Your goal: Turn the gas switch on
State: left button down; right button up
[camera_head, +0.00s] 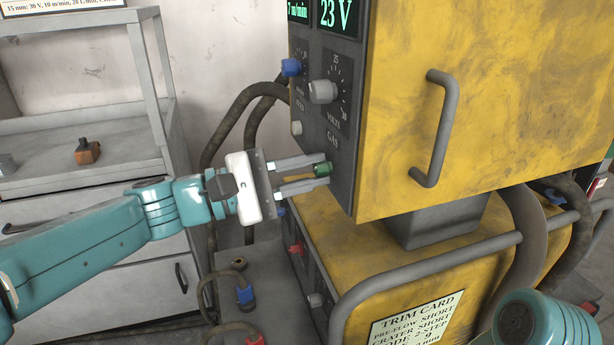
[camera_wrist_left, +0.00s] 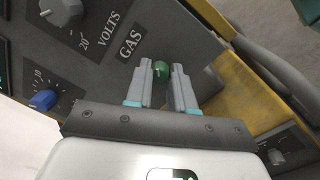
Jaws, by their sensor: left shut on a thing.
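The gas switch is a small green knob (camera_head: 322,169) low on the dark front panel, below the "GAS" label. It also shows in the left wrist view (camera_wrist_left: 161,70), between the fingertips. My left gripper (camera_head: 322,173) reaches in from the left, with its fingers on either side of the green knob. In the left wrist view my left gripper (camera_wrist_left: 162,78) is shut on the knob. My right gripper is out of view; only a teal part of my right arm shows at the lower right.
A grey volts knob (camera_head: 322,91) and a blue knob (camera_head: 291,67) sit above on the dark panel. A yellow cabinet with a grey handle (camera_head: 436,128) is to the right. Dark hoses (camera_head: 232,125) hang behind the gripper. A grey shelf (camera_head: 40,155) stands at the left.

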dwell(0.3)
pick_arm(q)
jog(key=c, duration=1)
grip_release()
jog(key=p+v, duration=0.2)
jog(key=v, duration=1.4)
jog(key=shift+a+f, duration=0.1)
jog(key=shift+a, duration=0.05)
